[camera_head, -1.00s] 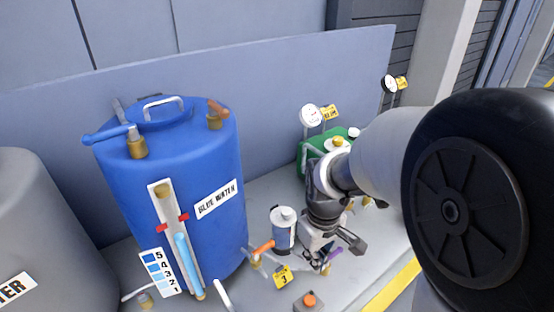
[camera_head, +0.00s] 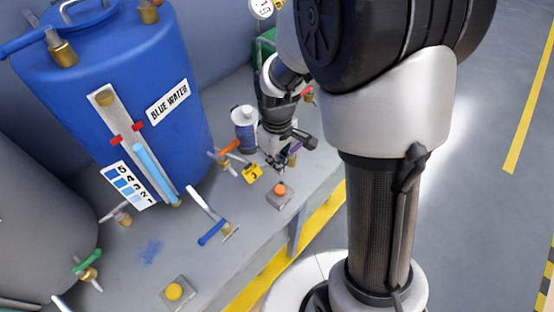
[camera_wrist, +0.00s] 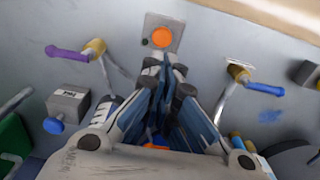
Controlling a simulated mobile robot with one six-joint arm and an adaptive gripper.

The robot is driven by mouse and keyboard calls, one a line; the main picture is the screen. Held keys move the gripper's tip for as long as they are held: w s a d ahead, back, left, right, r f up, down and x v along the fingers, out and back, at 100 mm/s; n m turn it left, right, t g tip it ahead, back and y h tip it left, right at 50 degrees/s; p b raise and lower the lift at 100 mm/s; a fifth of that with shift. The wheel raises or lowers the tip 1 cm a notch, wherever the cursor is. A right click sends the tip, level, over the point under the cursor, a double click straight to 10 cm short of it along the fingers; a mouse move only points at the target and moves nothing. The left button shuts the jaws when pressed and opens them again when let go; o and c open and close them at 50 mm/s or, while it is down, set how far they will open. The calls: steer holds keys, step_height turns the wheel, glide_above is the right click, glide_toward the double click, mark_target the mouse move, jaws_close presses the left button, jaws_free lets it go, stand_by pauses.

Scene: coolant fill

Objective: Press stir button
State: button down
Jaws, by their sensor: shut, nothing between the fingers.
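An orange push button (camera_head: 280,189) on a grey square plate sits on the bench's front part; it also shows in the wrist view (camera_wrist: 162,37). A yellow push button (camera_head: 174,291) on a similar plate is at the lower left. I see no label saying which one stirs. My gripper (camera_head: 279,168) is shut and empty, just behind the orange button in the head view. In the wrist view, its closed fingertips (camera_wrist: 167,70) point toward the orange button, apart from it in the picture. The exact height above the bench is unclear.
A blue tank (camera_head: 111,90) marked BLUE WATER stands behind left. A purple valve handle (camera_wrist: 67,54) and a blue one (camera_wrist: 264,89) flank the orange button in the wrist view.

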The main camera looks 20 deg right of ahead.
mark_target(277, 187)
step_height(277, 187, down, 10)
steer(key=b, duration=0.3)
steer(key=shift+r, duration=0.25)
steer(key=shift+s+f+b, duration=0.2)
steer(key=shift+f+b, duration=0.35)
steer(key=shift+f, duration=0.55)
step_height(277, 187, up, 15)
steer(key=p, duration=0.6)
steer(key=shift+w+f+p, duration=0.2)
steer(key=shift+w+p, duration=0.05)
steer(key=shift+p, duration=0.1)
